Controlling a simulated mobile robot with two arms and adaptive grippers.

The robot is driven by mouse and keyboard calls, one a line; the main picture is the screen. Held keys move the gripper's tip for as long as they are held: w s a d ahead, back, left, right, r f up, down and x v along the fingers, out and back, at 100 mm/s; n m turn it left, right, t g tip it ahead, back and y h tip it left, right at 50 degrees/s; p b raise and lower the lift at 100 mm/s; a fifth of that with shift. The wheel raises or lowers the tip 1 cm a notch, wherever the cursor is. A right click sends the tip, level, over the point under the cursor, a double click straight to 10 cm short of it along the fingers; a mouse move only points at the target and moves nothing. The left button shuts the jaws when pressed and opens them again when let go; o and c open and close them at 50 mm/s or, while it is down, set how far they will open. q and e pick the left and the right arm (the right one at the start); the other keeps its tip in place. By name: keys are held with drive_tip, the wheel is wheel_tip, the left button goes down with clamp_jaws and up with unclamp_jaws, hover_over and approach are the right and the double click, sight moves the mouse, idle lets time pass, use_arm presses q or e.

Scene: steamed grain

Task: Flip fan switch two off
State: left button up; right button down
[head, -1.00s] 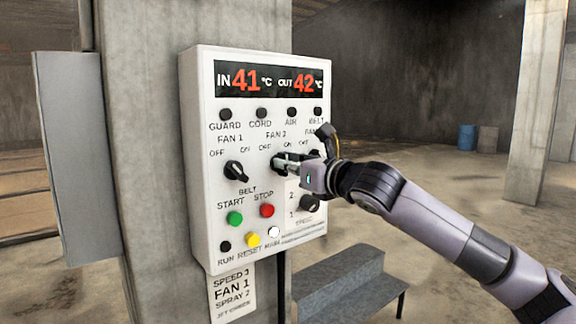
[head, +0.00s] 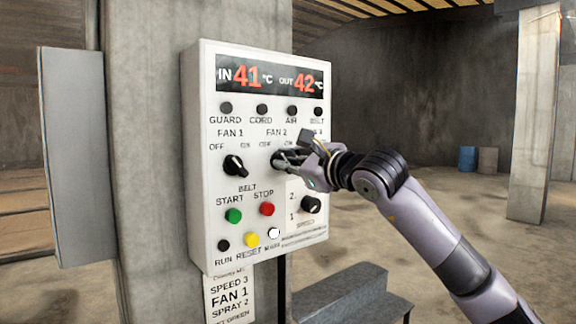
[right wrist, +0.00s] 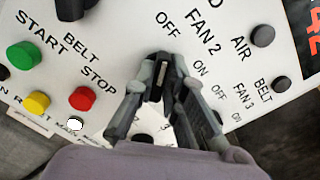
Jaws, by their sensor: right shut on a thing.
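A white control panel (head: 196,150) with a red IN 41, OUT 42 display hangs on a concrete pillar. My right gripper (head: 278,160) is at the FAN 2 switch, under the FAN 2 label with OFF on the left and ON on the right. In the right wrist view its fingers (right wrist: 160,78) are shut around the dark FAN 2 knob (right wrist: 158,68), of which only a small part shows between the fingertips. The FAN 1 knob (head: 235,165) is to the left, free of the gripper. The left gripper is not in view.
Below are the green START button (head: 234,216), red STOP button (head: 267,209), yellow RESET button (head: 251,240) and speed knob (head: 311,204). The FAN 3 area is partly behind my gripper. A grey bench (head: 345,298) stands below right.

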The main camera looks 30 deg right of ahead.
drive_tip(key=shift+n, duration=0.4)
drive_tip(key=shift+f, duration=0.1)
drive_tip(key=c, duration=1.6)
unclamp_jaws()
drive_tip(key=shift+c, duration=0.2)
drive_tip(key=shift+s, duration=0.1)
drive_tip(key=s, duration=1.1)
drive_tip(key=shift+s+d, duration=0.4)
drive_tip(key=shift+d, duration=0.05)
